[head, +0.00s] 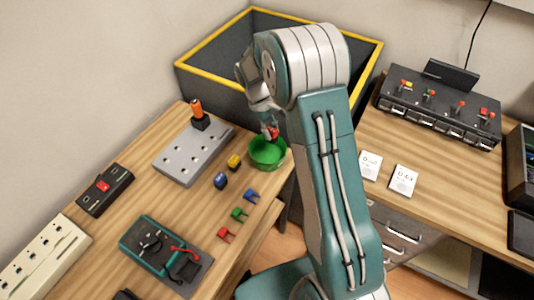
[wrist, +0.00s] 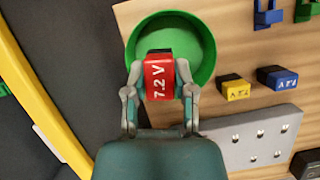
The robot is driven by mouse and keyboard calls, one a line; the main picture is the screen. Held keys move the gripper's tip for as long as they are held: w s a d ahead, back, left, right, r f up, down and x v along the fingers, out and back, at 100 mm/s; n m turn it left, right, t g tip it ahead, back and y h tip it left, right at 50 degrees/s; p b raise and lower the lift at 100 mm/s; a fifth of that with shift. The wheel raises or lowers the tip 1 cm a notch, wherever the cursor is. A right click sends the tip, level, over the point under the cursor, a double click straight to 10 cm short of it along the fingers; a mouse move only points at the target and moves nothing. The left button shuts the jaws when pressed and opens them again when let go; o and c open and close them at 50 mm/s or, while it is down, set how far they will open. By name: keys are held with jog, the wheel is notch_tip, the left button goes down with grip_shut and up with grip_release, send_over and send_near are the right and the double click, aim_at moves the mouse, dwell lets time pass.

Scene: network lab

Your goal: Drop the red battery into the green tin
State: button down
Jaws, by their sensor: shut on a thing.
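The red battery (wrist: 159,80), marked 7.2 V, is between the fingers of my gripper (wrist: 161,88), which is shut on it. In the wrist view it overlaps the near part of the green tin (wrist: 203,40); the far inside of the tin looks empty. In the head view the tin (head: 268,158) stands near the table's right edge, and the red battery (head: 272,133) shows at its back rim, below my gripper (head: 268,128). The exact height of the battery above the tin is hard to tell.
A yellow battery (head: 234,162) and a blue battery (head: 221,181) lie left of the tin. Blue, green and red clips (head: 238,214) lie in front. A large dark bin with a yellow rim (head: 215,52) stands behind the table.

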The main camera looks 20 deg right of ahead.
aim_at(272, 141)
jog(key=shift+s+d+r+n+h, duration=0.1)
jog(key=shift+r+n+h, duration=0.05)
jog(key=shift+r+n, duration=0.25)
jog(key=shift+s+d+r+n+h, duration=0.15)
jog(key=shift+r+n, duration=0.15)
jog(key=shift+n, duration=0.2)
jog(key=shift+f, duration=0.1)
jog(key=shift+w+f, duration=0.1)
jog(key=shift+f, duration=2.75)
jog(key=shift+c, duration=1.8)
grip_release()
jog(key=v, duration=1.2)
